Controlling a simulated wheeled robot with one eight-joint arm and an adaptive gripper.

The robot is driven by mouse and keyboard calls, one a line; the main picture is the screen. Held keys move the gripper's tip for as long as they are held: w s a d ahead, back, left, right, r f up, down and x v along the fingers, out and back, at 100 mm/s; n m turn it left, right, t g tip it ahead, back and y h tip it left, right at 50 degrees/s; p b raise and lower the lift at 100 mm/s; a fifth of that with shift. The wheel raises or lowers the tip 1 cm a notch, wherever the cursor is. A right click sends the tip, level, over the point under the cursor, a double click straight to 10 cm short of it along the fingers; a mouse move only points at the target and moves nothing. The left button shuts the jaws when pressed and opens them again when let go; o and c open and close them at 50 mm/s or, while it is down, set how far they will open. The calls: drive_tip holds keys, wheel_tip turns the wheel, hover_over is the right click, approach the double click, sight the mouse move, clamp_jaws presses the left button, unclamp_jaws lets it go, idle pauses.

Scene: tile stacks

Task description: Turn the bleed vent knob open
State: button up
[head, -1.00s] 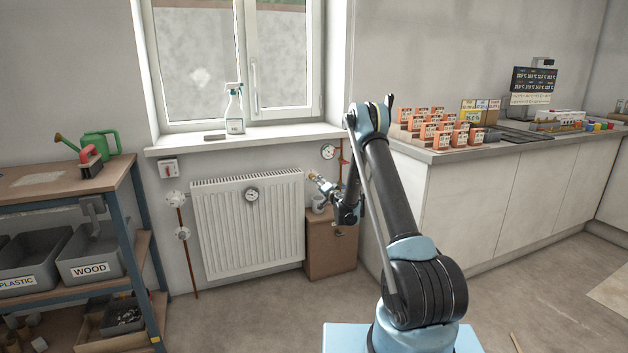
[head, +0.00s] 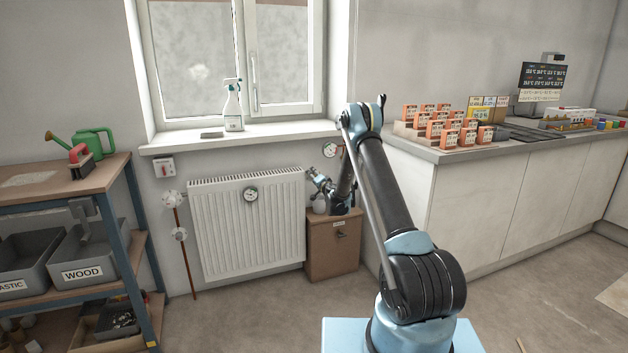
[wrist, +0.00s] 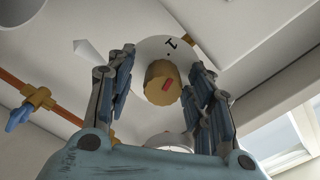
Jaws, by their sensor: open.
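Gaps show between the fingers and the knob; depth is hard to judge. In the head view my gripper (head: 314,175) is at the upper right corner of the radiator (head: 247,232), and it hides the knob there.
A brass pipe fitting with a blue handle (wrist: 18,117) is left in the wrist view. A round gauge (head: 330,150) is on the wall near my arm. A small brown cabinet (head: 334,250) stands beside the radiator. The windowsill (head: 280,137) juts out above.

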drive_tip(key=c, duration=1.1)
drive_tip(key=shift+d+m, duration=0.1)
drive_tip(key=shift+m, duration=0.7)
drive_tip(key=o, duration=1.1)
